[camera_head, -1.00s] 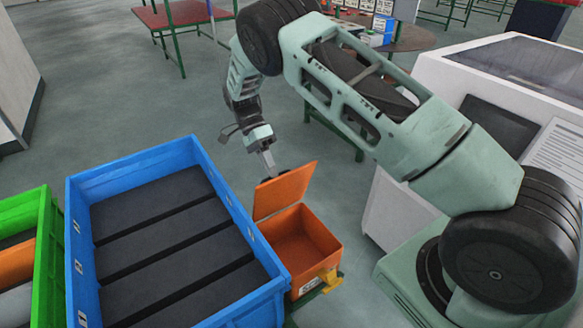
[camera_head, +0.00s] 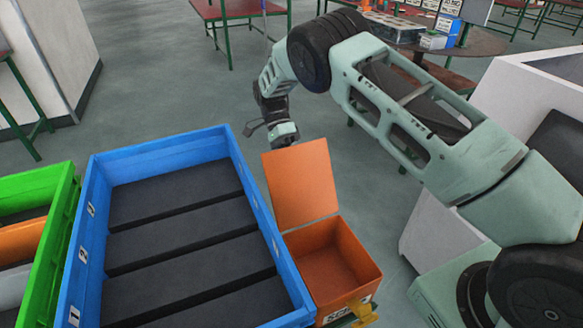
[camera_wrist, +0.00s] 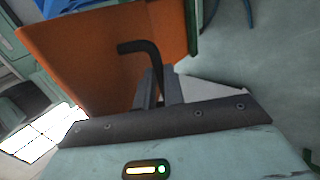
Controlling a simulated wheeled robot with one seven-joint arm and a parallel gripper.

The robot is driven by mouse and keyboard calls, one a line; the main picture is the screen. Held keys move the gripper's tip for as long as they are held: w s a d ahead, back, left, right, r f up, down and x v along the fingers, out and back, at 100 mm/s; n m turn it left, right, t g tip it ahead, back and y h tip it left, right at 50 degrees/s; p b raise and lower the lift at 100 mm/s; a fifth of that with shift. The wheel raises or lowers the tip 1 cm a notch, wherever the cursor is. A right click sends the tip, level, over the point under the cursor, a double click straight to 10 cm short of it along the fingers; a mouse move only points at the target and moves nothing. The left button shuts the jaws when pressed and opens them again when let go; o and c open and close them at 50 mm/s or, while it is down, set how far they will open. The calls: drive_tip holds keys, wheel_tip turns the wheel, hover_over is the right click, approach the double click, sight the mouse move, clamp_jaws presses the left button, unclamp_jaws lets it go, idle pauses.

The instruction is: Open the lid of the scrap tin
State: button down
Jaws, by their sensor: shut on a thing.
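The scrap tin (camera_head: 336,262) is an orange open box beside the blue crate in the head view. Its orange lid (camera_head: 300,185) stands raised and upright at the box's far edge, and the empty-looking inside shows. In the wrist view the lid (camera_wrist: 95,60) fills the left and middle, with a dark bent handle (camera_wrist: 139,46) in front of it. My gripper (camera_wrist: 161,88) is shut on the handle's lower part. In the head view my gripper's fingertips are hidden behind the lid.
A blue crate (camera_head: 170,137) with dark slats stands left of the tin, close against it. A green crate (camera_head: 62,215) is at the far left. A white machine (camera_head: 500,88) stands at the right. Open floor lies behind the tin.

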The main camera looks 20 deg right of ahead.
drive_tip(key=shift+w+f, duration=0.2)
drive_tip(key=shift+f, duration=0.5)
drive_tip(key=c, duration=1.5)
unclamp_jaws()
drive_tip(key=shift+w+f, duration=0.15)
drive_tip(key=shift+w, duration=0.1)
drive_tip(key=shift+r, duration=0.2)
drive_tip(key=shift+r, duration=0.1)
drive_tip(key=b+v, duration=0.2)
drive_tip(key=v, duration=0.5)
drive_tip(key=shift+r, duration=0.2)
drive_tip(key=shift+w, duration=0.1)
